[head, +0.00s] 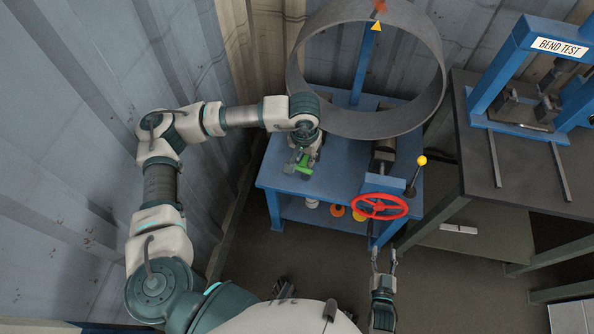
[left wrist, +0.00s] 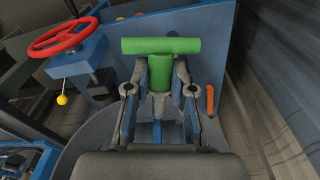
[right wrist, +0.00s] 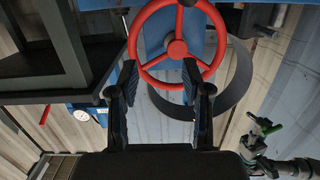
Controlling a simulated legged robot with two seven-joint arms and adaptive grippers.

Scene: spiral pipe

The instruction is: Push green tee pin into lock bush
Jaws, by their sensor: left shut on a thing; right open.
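The green tee pin (head: 302,168) is over the left part of the blue bench top in the head view. In the left wrist view its crossbar (left wrist: 160,46) lies across, beyond the fingertips. My left gripper (left wrist: 160,78) is shut on its stem, with a finger on each side. A grey round piece (left wrist: 159,105) shows between the fingers at the stem's end; I cannot tell if it is the lock bush or if the stem is inside it. My right gripper (head: 383,252) is open and empty in front of the bench, with the red handwheel beyond its fingers in the right wrist view.
The blue bench (head: 285,186) carries a large grey pipe ring (head: 295,75). A red handwheel (head: 379,206) and a yellow-knobbed lever (head: 421,160) stand at its front right. A dark table with the bend-test press (head: 515,60) is to the right. A corrugated wall is close on the left.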

